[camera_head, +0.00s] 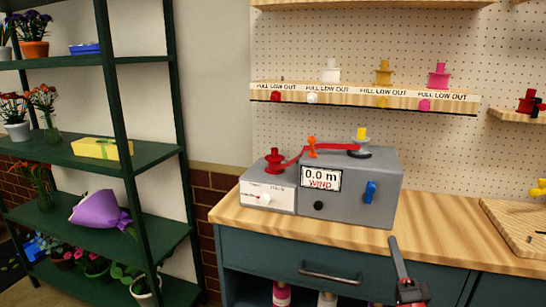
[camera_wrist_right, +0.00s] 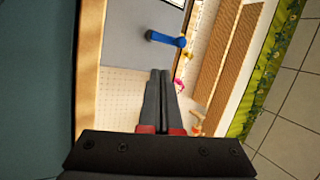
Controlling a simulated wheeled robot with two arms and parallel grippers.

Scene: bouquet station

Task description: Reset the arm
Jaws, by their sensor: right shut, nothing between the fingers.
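My right gripper (camera_head: 398,262) is in front of the counter's front edge, at the lower right of the head view, shut and empty. In the right wrist view its two dark fingers (camera_wrist_right: 160,90) lie side by side with nothing between them. A grey ribbon winding machine (camera_head: 345,205) stands on the wooden counter, left of and beyond the gripper. It has a blue lever (camera_head: 370,191) on its front, which also shows in the right wrist view (camera_wrist_right: 165,39). The gripper is apart from the machine. My left gripper is not in view.
A wooden counter (camera_head: 445,251) over teal drawers runs along the pegboard. A red spool (camera_head: 274,162) sits on the machine's left, with red ribbon stretched to its right side. A wooden shelf (camera_head: 360,95) holds ribbon spools above. A dark green rack (camera_head: 80,155) with flowers stands left.

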